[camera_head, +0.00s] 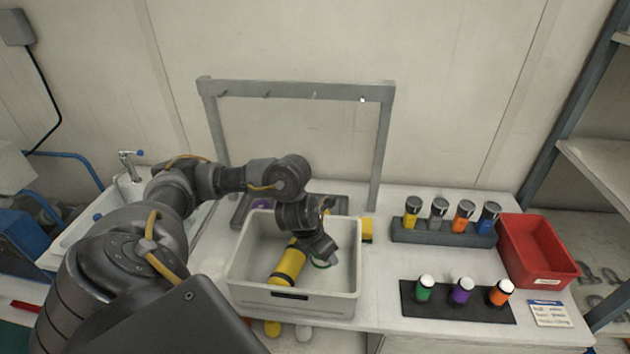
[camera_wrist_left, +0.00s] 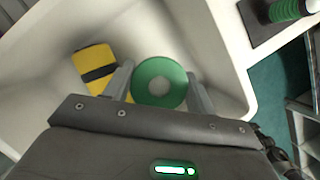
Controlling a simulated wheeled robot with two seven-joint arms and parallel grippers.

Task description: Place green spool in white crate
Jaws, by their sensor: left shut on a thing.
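The green spool (camera_wrist_left: 160,66) sits between the two fingers of my left gripper (camera_wrist_left: 158,88), which is shut on it. In the head view, only a green edge of the spool (camera_head: 322,264) shows below my left gripper (camera_head: 322,256). The gripper reaches down inside the white crate (camera_head: 296,301), and the spool is within its walls. I cannot tell whether the spool touches the crate floor. A yellow cylinder with a black band (camera_head: 286,266) lies in the crate beside the gripper; it also shows in the wrist view (camera_wrist_left: 92,60). My right gripper is not in view.
A dark mat (camera_head: 456,312) with green, purple and orange white-capped jars lies right of the crate. Behind it stand a grey rack (camera_head: 440,235) of several jars and a red bin (camera_head: 538,277). A grey frame (camera_head: 300,86) rises behind the crate.

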